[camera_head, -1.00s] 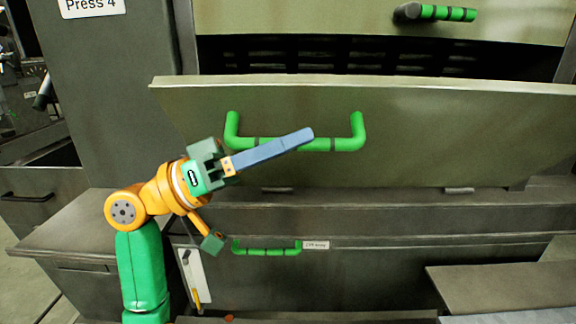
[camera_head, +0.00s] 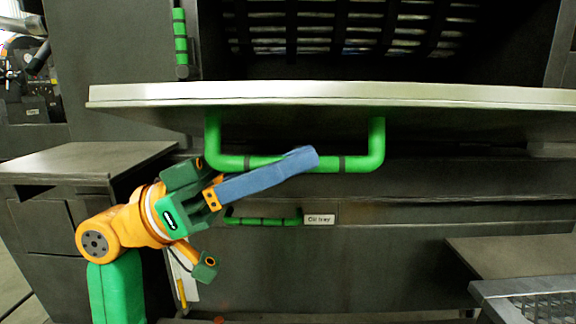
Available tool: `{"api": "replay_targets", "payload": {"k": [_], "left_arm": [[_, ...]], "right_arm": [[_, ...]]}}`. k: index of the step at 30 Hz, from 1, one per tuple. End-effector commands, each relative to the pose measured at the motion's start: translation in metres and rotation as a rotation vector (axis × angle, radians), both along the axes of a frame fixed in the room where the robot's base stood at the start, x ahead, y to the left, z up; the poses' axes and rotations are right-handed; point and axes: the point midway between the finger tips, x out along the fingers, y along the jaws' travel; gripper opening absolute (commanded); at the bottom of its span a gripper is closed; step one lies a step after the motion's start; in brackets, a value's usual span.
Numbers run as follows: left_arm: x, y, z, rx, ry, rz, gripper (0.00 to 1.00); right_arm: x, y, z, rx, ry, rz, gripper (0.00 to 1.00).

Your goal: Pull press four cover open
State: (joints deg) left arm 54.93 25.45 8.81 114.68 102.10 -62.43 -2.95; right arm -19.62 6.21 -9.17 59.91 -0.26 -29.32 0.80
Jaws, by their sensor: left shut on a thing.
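The press cover (camera_head: 440,96) is a wide grey-green metal panel. It is swung down toward me, close to level, and I see its pale edge and part of its outer face below. Its green U-shaped handle (camera_head: 376,145) hangs under the edge. My left gripper (camera_head: 302,160) comes from the lower left and is shut on the handle's bar, with a blue-grey finger lying across it. The other finger is hidden behind. My right gripper is not in view.
The opening above the cover shows a dark slatted grate (camera_head: 345,35). A vertical green handle (camera_head: 180,45) is at upper left. A lower drawer has a small green handle (camera_head: 262,218) and a label (camera_head: 319,219). A metal bench (camera_head: 90,160) stands left; a grated ledge (camera_head: 530,295) is at lower right.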

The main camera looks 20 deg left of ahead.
Motion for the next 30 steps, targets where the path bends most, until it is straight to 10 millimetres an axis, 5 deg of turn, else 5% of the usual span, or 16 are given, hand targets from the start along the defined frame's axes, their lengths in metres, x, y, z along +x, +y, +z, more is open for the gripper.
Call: {"api": "replay_targets", "payload": {"k": [15, 16, 18, 30], "left_arm": [[0.000, 0.000, -0.003, -0.001, 0.001, -0.002, 0.00], [0.000, 0.000, -0.003, -0.001, 0.001, -0.002, 0.28], [0.000, 0.000, -0.003, -0.001, 0.001, -0.002, 0.47], [-0.003, 0.013, -0.011, -0.001, 0.003, 0.003, 0.50]], "right_arm": [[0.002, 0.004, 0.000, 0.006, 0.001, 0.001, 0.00], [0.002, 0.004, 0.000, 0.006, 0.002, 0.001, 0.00], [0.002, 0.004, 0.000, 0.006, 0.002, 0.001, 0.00], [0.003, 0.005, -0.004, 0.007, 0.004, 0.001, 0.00]]}}
